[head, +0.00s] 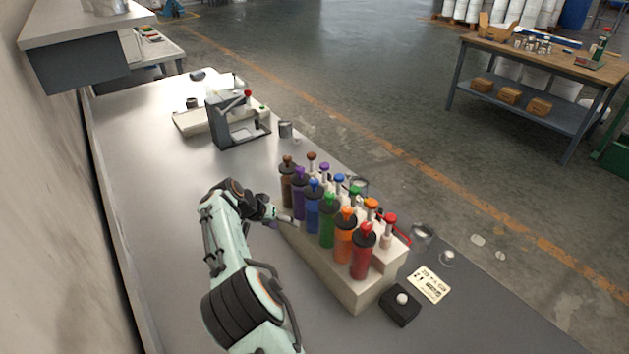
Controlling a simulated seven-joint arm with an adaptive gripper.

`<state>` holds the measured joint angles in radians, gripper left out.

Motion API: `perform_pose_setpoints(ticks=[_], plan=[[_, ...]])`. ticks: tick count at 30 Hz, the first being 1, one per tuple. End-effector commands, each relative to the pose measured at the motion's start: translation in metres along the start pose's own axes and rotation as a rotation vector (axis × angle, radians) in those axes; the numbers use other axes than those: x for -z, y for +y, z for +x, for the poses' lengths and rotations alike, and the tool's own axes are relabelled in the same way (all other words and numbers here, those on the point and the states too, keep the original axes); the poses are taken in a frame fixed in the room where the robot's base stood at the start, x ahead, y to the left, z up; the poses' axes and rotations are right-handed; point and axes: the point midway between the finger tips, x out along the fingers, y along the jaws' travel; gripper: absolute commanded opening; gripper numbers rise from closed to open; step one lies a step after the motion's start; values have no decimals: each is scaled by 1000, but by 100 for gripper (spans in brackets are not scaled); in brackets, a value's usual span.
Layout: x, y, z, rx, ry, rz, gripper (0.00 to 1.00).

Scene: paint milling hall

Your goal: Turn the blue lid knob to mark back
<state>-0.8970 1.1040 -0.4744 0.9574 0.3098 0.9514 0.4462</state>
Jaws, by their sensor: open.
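The blue canister (313,217) stands in the front row of a beige rack (340,283), between the purple and green canisters. Its blue lid knob (313,184) is on top; any marks around it are too small to read. A second, smaller blue knob (340,178) sits on a stem in the row behind. My gripper (289,219) is low at the left side of the rack, close to the purple canister (299,200) and left of the blue one. It is open and holds nothing visible. I cannot tell whether it touches the rack or a canister.
Brown (287,188), green (328,228), orange (345,242) and red (363,258) canisters crowd the rack. A black block with a white ball (401,299) and a label card (428,284) lie at right. A grey press (235,125) stands farther back.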

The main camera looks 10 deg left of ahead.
Motion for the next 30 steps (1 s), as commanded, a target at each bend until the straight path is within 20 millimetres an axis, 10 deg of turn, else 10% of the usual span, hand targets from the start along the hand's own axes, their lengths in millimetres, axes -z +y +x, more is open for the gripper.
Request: perform_pose_setpoints(ticks=[11,30], plan=[[52,64,-79,-153,544,578,50],[83,84,-24,-151,551,589,50]])
